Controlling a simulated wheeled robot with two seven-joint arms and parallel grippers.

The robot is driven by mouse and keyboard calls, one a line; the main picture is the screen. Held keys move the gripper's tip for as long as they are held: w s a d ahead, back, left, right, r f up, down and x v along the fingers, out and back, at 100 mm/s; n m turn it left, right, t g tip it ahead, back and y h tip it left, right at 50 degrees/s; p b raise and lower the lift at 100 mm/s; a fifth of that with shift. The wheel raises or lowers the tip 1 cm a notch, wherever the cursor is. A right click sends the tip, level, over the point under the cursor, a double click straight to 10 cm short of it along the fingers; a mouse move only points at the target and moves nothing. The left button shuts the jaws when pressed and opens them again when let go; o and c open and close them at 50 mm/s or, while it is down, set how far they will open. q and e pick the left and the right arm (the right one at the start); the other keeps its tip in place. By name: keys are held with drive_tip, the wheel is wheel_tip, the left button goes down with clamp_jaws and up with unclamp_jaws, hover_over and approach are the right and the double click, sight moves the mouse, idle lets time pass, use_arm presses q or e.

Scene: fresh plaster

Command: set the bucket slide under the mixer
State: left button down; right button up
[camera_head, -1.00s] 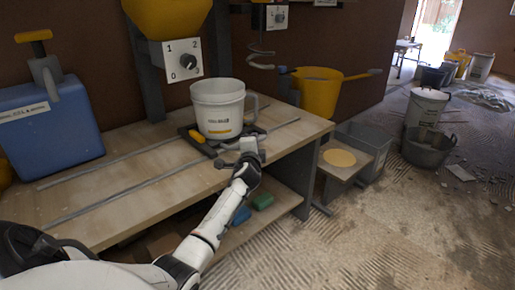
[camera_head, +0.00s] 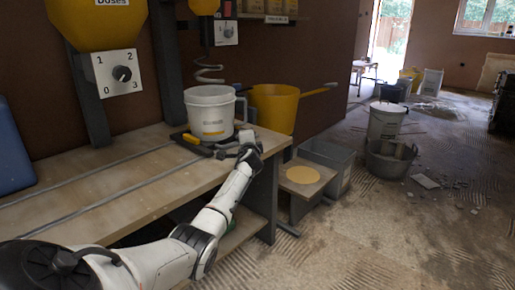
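The bucket slide (camera_head: 190,139) is a dark tray with a yellow part, sitting on the bench rails. A white bucket (camera_head: 209,114) with a handle stands upright on it. The mixer, with its grey spiral whisk (camera_head: 208,72), hangs above; in this view the bucket is directly below the whisk, with a gap between them. My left gripper (camera_head: 229,151) is at the front edge of the slide and appears shut on its handle; its fingertips are small and partly hidden. My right gripper is out of view.
The wooden bench (camera_head: 110,201) carries two metal rails. A yellow bucket (camera_head: 274,108) is just right of the mixer. A dosing box with a dial (camera_head: 115,74) is at left, beside a blue container (camera_head: 12,150). A low stand (camera_head: 304,177) and grey bin (camera_head: 330,160) are right of the bench.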

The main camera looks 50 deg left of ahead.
use_arm(q)
drive_tip(key=shift+w+r, duration=0.15)
drive_tip(key=shift+r, duration=0.05)
drive_tip(key=shift+a, duration=0.1)
drive_tip(key=c, duration=1.7)
unclamp_jaws()
drive_tip(key=shift+w+f, duration=0.1)
drive_tip(key=shift+w, duration=0.05)
drive_tip(key=shift+c, duration=0.2)
